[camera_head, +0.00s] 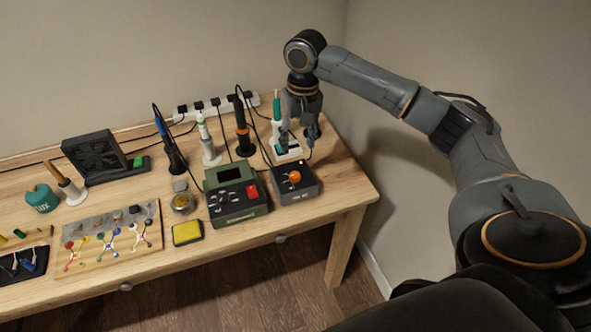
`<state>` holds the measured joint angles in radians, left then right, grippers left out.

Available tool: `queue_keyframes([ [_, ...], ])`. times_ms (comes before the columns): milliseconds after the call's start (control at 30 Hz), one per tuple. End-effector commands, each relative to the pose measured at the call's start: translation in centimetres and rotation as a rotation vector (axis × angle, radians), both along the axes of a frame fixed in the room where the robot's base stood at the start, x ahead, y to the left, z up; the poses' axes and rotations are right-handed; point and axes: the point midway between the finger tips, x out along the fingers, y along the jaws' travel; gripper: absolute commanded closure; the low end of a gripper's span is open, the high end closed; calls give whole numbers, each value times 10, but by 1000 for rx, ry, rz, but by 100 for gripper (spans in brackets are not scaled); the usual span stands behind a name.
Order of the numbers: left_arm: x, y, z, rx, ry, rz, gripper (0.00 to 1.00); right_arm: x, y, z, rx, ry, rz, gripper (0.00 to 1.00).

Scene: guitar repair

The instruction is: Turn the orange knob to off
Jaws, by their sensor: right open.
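The orange knob (294,176) sits on top of a small dark control box (297,190) near the right end of the wooden workbench. My right gripper (298,141) points down behind the box, above and around the area of a white-based holder with a green-handled tool (277,108). Its fingers are spread apart and it is open. It appears apart from the knob; nothing shows between the fingertips for certain. The knob's exact pointer setting is too small to read. My left gripper is not in view.
A green station with a red switch (238,192) stands just left of the box. Soldering irons in stands, a power strip (216,106) and cables line the back. A black fan (94,157) stands further left. A yellow sponge (187,233) lies near the front. The bench's right end (345,185) is clear.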

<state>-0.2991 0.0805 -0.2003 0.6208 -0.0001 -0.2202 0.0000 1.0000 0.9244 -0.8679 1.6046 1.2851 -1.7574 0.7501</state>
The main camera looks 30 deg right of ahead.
Motion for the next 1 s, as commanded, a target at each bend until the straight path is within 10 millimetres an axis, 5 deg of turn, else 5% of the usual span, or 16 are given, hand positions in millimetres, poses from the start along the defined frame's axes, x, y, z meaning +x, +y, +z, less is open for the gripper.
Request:
queue_keyframes([
  [300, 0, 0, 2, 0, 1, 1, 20, 0, 4, -69, 0, 3, 0, 50],
  [500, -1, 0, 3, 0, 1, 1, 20, 1, 6, -97, 0, 1, 2, 50],
  [933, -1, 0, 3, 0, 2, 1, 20, 1, 7, -107, 0, -1, 3, 50],
  [1000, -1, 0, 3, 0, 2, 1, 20, 1, 7, -107, 0, -1, 2, 62],
])
